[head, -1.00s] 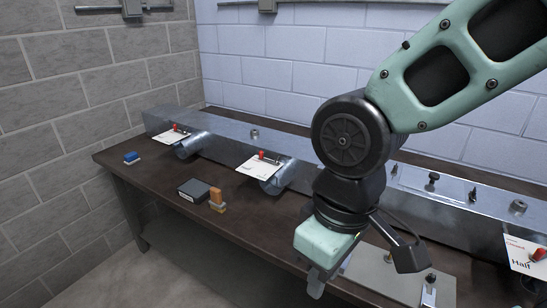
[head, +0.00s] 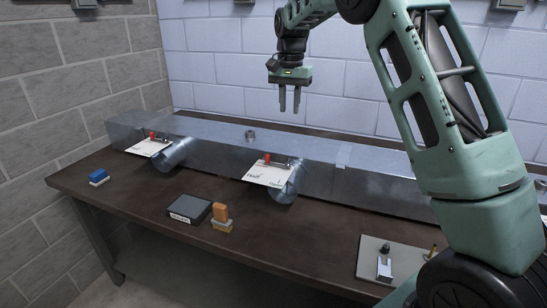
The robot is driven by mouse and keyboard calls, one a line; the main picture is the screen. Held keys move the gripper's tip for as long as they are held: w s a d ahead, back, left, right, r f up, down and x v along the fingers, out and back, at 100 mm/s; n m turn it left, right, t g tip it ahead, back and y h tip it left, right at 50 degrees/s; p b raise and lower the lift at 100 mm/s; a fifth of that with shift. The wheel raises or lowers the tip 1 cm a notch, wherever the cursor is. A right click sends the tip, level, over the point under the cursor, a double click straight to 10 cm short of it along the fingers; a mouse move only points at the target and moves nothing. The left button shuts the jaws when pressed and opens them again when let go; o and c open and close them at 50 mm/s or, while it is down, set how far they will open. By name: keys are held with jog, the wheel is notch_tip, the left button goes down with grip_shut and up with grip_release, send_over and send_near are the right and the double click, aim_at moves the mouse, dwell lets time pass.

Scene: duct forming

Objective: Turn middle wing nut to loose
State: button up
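My gripper (head: 290,100) points down with two dark fingers apart and nothing between them. It is raised above the long metal duct (head: 330,150), in front of the block wall. Below it, a middle branch (head: 287,190) sticks out of the duct's front, with a white card (head: 262,177) and a red-tipped lever (head: 266,158) on top. A small dark fitting beside the lever may be the middle wing nut, but it is too small to tell how it is turned. A similar left branch (head: 175,155) has its own card (head: 148,147) and red lever (head: 152,136).
On the brown table (head: 130,195) are a blue block (head: 98,177), a dark box (head: 190,208), an orange-and-yellow block (head: 221,217) and a grey plate (head: 372,255) with small hardware. My arm hides the duct's right part. A small round fitting (head: 250,136) stands on the duct.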

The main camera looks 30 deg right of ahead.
aim_at(288, 163)
notch_tip(288, 163, down, 17)
jog(key=shift+s+f+p, duration=0.1)
jog(key=shift+p, duration=0.95)
grip_shut()
